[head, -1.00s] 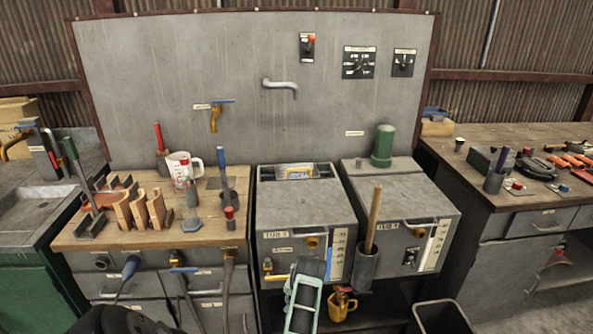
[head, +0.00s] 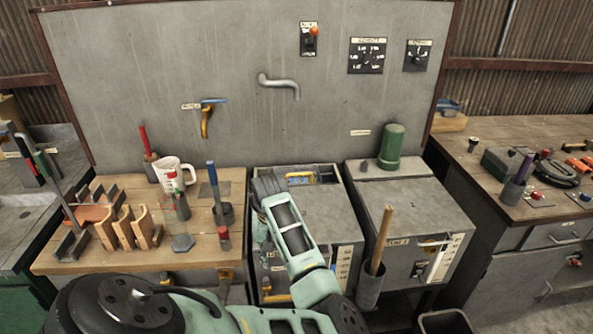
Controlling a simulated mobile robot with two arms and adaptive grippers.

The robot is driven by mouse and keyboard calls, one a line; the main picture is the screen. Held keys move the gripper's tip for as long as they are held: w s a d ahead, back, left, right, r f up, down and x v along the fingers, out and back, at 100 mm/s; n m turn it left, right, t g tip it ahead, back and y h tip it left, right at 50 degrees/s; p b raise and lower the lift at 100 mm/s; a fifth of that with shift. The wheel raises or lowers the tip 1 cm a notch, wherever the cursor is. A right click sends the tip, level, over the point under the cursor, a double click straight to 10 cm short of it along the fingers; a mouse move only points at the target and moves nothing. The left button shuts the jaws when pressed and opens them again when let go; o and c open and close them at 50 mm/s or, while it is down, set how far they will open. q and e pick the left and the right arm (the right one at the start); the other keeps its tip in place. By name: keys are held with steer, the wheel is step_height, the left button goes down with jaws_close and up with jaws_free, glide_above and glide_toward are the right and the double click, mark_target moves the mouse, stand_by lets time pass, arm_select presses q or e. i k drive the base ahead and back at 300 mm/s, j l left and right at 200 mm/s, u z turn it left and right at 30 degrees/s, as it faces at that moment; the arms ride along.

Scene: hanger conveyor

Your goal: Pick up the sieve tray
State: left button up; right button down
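No part is clearly a sieve tray. The likeliest place is the open slot at the back of the left grey box (head: 325,215), where a yellow-edged piece (head: 302,179) shows; I cannot tell whether it is the tray. My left gripper (head: 266,186) is at the end of the pale green arm, over the left rear edge of this box, just left of the slot. Its fingers are small and dark, and I cannot see whether they are open or touch anything. The arm covers much of the box's front. My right gripper is not in view.
A wooden bench with wooden holders (head: 128,228), a white jug (head: 172,173) and upright tools stands left. The right grey box (head: 410,207) carries a green cylinder (head: 392,146); a wooden handle (head: 381,240) stands in a holder before it. A tap (head: 280,84) projects above.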

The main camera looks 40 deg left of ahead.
mark_target(309, 173)
steer(key=i+j, duration=0.25)
steer(key=j, duration=0.15)
steer(key=i+j, duration=0.25)
steer(key=j, duration=0.15)
steer(key=i+j, duration=0.25)
steer(key=j, duration=0.2)
steer(key=i+j, duration=0.25)
steer(key=j, duration=0.15)
